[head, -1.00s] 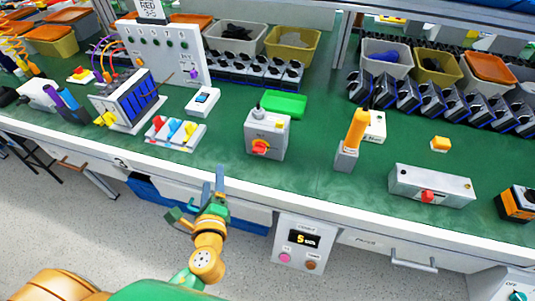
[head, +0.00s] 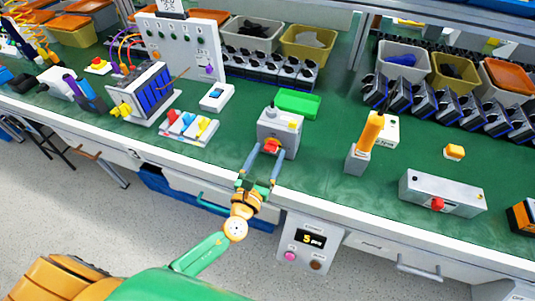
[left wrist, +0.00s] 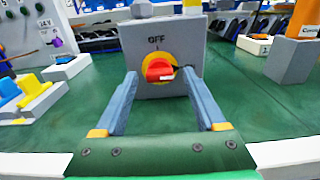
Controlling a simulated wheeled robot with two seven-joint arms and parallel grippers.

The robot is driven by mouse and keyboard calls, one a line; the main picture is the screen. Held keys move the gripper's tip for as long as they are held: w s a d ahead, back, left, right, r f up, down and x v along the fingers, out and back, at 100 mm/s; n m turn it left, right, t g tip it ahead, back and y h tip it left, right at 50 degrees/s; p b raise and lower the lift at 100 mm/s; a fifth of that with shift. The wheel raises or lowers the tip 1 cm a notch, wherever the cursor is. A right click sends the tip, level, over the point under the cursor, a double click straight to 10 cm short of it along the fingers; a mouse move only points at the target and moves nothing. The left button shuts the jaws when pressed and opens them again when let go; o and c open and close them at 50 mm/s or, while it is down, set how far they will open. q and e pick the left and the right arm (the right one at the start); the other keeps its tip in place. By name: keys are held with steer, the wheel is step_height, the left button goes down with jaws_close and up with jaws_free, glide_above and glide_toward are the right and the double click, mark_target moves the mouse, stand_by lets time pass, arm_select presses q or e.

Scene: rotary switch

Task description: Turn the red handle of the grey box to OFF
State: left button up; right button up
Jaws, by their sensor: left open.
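The grey box (head: 289,135) stands on the green bench top, near the front edge. Its red handle (head: 271,146) is on the front face. In the left wrist view the red handle (left wrist: 160,70) sits on a yellow round plate (left wrist: 146,86), with the word OFF printed above it. The handle lies roughly sideways, not pointing up at OFF. My left gripper (head: 265,151) is open in front of the box, and its two fingers (left wrist: 159,75) reach to either side of the handle without visibly closing on it. My right gripper is not in view.
Coloured switches (head: 188,127) stand to the left. A green tray (head: 298,102) lies behind the box. The bench's white front edge runs below.

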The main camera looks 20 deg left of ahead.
arm_select(q)
jaws_close()
steer(key=shift+n, duration=0.3)
steer(key=n+b, duration=0.2)
steer(key=n, duration=0.1)
steer(key=shift+f, duration=0.1)
steer(key=n+b, duration=0.2)
steer(key=n, duration=0.3)
steer(key=n+b, duration=0.1)
steer(key=n, duration=0.4)
steer(key=shift+n+b, duration=0.4)
steer(key=shift+n, duration=1.8)
